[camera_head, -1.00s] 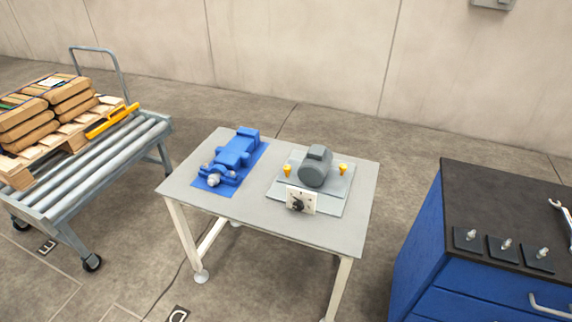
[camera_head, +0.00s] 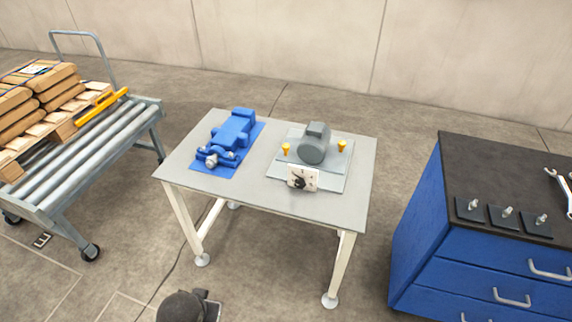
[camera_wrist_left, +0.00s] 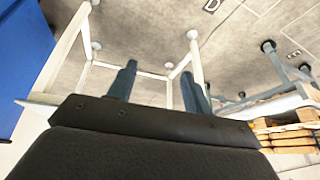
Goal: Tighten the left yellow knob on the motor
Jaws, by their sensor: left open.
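The left yellow knob (camera_head: 286,149) stands upright at the left side of the grey motor (camera_head: 314,143). A second yellow knob (camera_head: 342,146) stands at the motor's right side. The motor is on a grey plate (camera_head: 335,180) on the light table (camera_head: 260,197). My left gripper (camera_wrist_left: 157,85) is open in the left wrist view, with nothing between its two fingers. The table's legs and underside show beyond the fingers, upside down. A dark part of my arm shows at the bottom of the head view, well short of the table. My right gripper is out of view.
A blue machine part (camera_head: 232,135) lies on a blue mat left of the motor. A blue drawer cabinet (camera_head: 425,215) is at right, a roller cart (camera_head: 95,150) with stacked boxes at left. The floor before the table is free.

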